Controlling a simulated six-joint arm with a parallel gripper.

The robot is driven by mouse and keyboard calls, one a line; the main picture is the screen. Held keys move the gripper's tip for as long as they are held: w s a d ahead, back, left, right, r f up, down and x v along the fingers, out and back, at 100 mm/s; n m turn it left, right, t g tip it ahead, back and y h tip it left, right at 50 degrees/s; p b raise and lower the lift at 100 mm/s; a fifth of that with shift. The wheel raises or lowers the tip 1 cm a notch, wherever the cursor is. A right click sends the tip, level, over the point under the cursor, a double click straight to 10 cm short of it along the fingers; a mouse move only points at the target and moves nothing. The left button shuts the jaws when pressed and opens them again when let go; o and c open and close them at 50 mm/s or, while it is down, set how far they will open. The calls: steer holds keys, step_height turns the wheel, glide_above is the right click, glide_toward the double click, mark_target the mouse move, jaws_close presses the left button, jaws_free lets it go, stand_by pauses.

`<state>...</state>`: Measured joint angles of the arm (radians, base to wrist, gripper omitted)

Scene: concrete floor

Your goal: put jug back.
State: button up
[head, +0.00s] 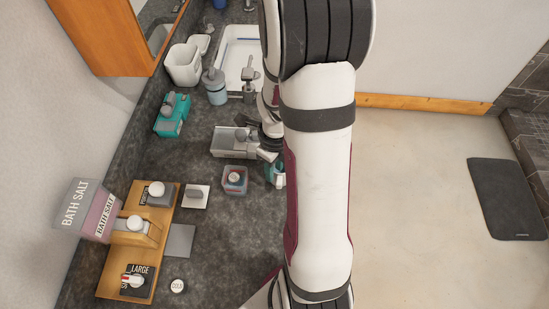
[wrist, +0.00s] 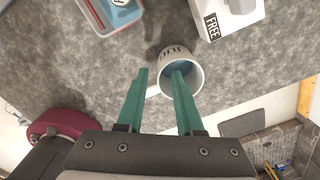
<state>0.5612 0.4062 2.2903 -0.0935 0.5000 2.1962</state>
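The jug (wrist: 190,57) is a small white cup with a dark label, seen at the middle of the wrist view with its mouth towards the camera. The label looks upside down and its text is hard to read. My gripper (wrist: 160,72) has two teal fingers, standing apart. The right finger reaches into the jug's mouth, and the left finger is outside, beside the jug's wall. A white part that looks like the handle shows between them. I cannot tell whether either finger touches the jug. In the head view my arm mostly hides this spot.
A box with a red rim (head: 235,180) and a grey-white box (head: 232,142) stand close by. A wooden board (head: 115,268) with several items and a bath salt box (head: 85,210) are at left. A sink (head: 238,62) is at the back. Bare floor (head: 410,190) lies right.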

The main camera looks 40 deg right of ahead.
step_height(320, 180, up, 12)
steer(key=f, duration=0.1)
steer(key=s+a+r+n, duration=0.1)
steer(key=s+a+n, duration=0.3)
steer(key=n, duration=0.5)
steer(key=s+a+r+n+y, duration=0.1)
steer(key=s+a+n, duration=0.3)
steer(key=a+n, duration=0.4)
steer(key=s+a+r+n, duration=0.3)
steer(key=a+n, duration=0.4)
steer(key=n, duration=0.4)
steer(key=shift+s+y, duration=0.4)
steer(key=shift+s, duration=0.35)
